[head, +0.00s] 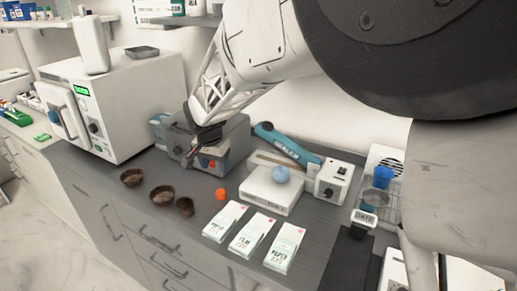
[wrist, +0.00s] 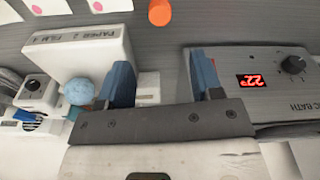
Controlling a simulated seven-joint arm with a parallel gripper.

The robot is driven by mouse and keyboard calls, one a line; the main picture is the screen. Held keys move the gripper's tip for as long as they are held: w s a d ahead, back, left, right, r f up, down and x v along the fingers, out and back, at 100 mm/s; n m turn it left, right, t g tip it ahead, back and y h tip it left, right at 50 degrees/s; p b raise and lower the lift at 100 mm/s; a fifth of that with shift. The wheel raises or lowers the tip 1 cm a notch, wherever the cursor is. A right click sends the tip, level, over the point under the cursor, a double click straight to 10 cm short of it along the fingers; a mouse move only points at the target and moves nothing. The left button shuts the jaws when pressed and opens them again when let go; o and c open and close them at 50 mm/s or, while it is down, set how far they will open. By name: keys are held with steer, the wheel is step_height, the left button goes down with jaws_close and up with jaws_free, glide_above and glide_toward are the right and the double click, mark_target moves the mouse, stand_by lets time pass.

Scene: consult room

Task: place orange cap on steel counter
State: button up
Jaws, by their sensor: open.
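The orange cap (head: 220,193) sits on the grey counter (head: 100,168), in front of the white box and beside the bowls in the head view. It also shows at the top edge of the wrist view (wrist: 159,12), partly cut off. My gripper (head: 206,146) is above the back of the counter, near the grey bath unit. In the wrist view my gripper (wrist: 163,75) has its two blue fingers apart with nothing held between them. The cap is beyond the fingertips, apart from them. The counter also shows in the wrist view (wrist: 230,25).
The grey bath unit (wrist: 265,85) has a red display. Several brown bowls (head: 162,195) and white cartons (head: 254,235) stand near the cap. A white oven-like machine (head: 135,105) is at left.

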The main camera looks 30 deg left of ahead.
steer(key=shift+d, duration=0.1)
stand_by(0.6)
steer(key=w+d+r, duration=0.1)
steer(key=d+r, duration=0.3)
steer(key=d, duration=0.8)
steer(key=w+d+r+m, duration=0.1)
steer(key=d+r, duration=0.2)
steer(key=d, duration=0.9)
steer(key=d+r, duration=0.4)
steer(key=d, duration=0.9)
steer(key=s+d, duration=0.4)
steer(key=d, duration=0.4)
steer(key=s+d, duration=0.4)
steer(key=d, duration=0.4)
steer(key=s+d+f+m+t, duration=0.1)
steer(key=s+d+f, duration=0.1)
steer(key=s+d, duration=0.9)
steer(key=shift+s+d, duration=0.25)
steer(key=shift+s, duration=0.75)
